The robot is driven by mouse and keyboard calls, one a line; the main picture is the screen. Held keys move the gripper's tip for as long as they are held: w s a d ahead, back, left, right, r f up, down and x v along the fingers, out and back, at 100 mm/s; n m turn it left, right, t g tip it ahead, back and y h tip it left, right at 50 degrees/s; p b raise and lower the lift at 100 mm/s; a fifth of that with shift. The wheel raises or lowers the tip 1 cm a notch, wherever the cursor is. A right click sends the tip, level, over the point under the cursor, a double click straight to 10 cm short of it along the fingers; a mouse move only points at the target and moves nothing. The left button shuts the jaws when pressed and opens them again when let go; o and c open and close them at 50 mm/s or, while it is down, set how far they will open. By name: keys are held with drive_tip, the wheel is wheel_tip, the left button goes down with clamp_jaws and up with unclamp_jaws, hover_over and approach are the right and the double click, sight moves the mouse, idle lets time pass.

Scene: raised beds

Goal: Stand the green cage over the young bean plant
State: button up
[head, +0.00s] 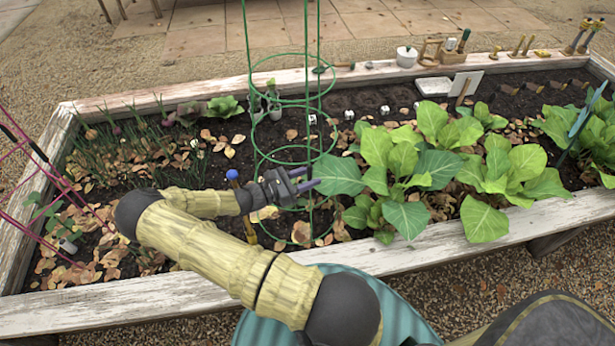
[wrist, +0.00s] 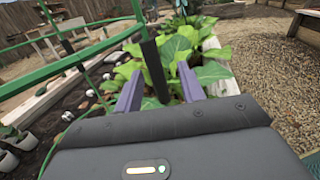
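The tall green wire cage (head: 284,164) stands upright over the near middle of the bed, its lowest ring close to the leaf-strewn soil. Its top is cut off by the picture edge. My gripper (head: 306,183) is at the cage's near side. In the wrist view the two purple fingers (wrist: 160,88) are apart, with a dark sleeve on a cage leg (wrist: 154,68) between them. A gap shows beside the sleeve, so I see no firm hold. I cannot tell for certain which small plant is the young bean.
Large leafy plants (head: 395,165) grow close right of the cage. A blue-topped stake (head: 232,175) stands left of my gripper. A pink cage (head: 45,170) stands at the far left. The white wooden edge (head: 130,303) runs along the front. Small pots and tools line the back edge.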

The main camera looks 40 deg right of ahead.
drive_tip(key=v, duration=0.7)
drive_tip(key=shift+a, duration=0.3)
idle(0.3)
